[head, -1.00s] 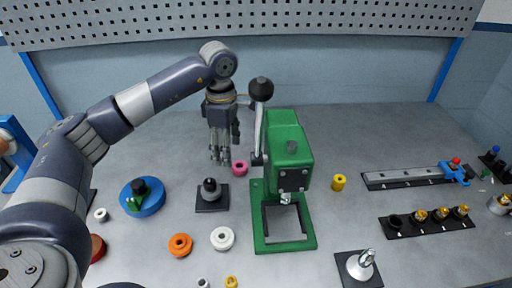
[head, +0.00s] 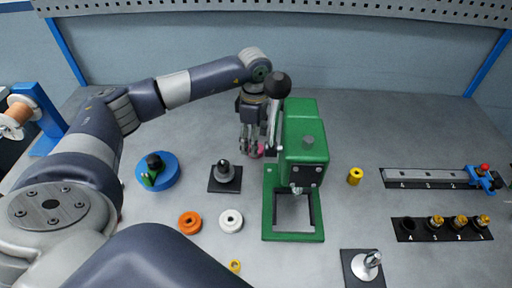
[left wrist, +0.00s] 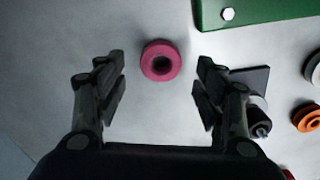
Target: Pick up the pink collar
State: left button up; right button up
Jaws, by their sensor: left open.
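The pink collar (left wrist: 153,66) is a short ring with a dark centre hole, lying on the grey table in the left wrist view. In the head view the collar (head: 258,151) is mostly hidden behind my left gripper (head: 252,150), beside the green press. In the left wrist view my left gripper (left wrist: 155,95) is open, with one finger to each side of the collar's line. The collar sits just beyond the fingertips, between their lines and untouched. My right gripper is not in view.
The green press (head: 303,160) with its lever stands right beside my left gripper. A black-based post (head: 225,178), an orange collar (head: 190,222), a white collar (head: 231,220) and a yellow collar (head: 355,176) are nearby. The back of the table is clear.

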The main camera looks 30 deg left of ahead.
pick_arm(q)
jog(key=shift+f+p, duration=0.35)
jog(key=shift+f, duration=1.25)
jog(key=shift+c, duration=0.6)
jog(key=c, duration=1.1)
